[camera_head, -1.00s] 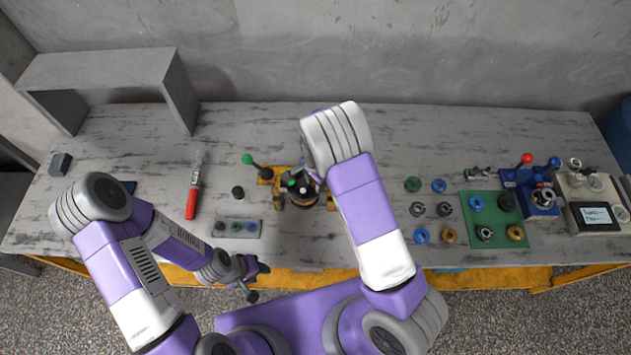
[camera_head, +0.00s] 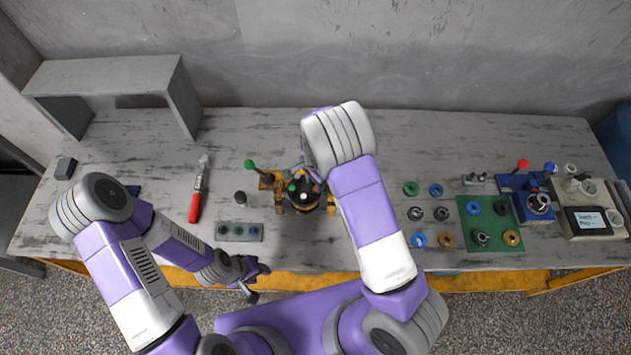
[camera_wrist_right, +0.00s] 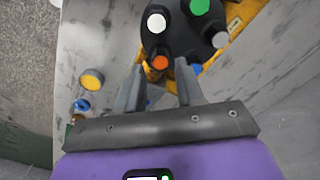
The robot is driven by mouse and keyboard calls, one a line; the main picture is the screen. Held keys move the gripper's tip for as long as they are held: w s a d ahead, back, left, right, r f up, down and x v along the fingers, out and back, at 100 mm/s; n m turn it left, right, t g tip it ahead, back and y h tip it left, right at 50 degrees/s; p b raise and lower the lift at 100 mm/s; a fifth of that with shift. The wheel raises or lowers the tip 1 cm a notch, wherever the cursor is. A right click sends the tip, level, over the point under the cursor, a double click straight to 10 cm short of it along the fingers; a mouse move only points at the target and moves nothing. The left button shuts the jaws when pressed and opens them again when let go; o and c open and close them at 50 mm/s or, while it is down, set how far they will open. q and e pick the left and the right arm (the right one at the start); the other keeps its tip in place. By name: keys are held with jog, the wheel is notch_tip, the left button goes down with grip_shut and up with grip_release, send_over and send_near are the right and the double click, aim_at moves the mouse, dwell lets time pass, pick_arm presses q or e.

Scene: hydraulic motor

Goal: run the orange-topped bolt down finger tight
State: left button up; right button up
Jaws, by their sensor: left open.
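The hydraulic motor (camera_head: 304,197) is a dark round body held in a yellow fixture (camera_head: 278,190) near the middle of the bench. In the right wrist view, the orange-topped bolt (camera_wrist_right: 160,62) stands at the near edge of the motor's dark top (camera_wrist_right: 178,38), beside white, green and grey tops. My right gripper (camera_wrist_right: 160,68) is open, its fingertips on either side of the orange top in the picture; I see no contact, and the depth is unclear. In the head view my right arm hides most of this gripper. My left gripper (camera_head: 259,283) is open and empty off the bench's front edge.
A green-knobbed lever (camera_head: 250,164) rises left of the motor. A small tray (camera_head: 255,232) with several round parts lies in front of it, and a red-handled tool (camera_head: 195,206) farther left. Rings and a green mat (camera_head: 470,240) lie at right.

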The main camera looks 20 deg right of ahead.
jog(key=shift+r+p, duration=0.35)
jog(key=shift+r, duration=1.65)
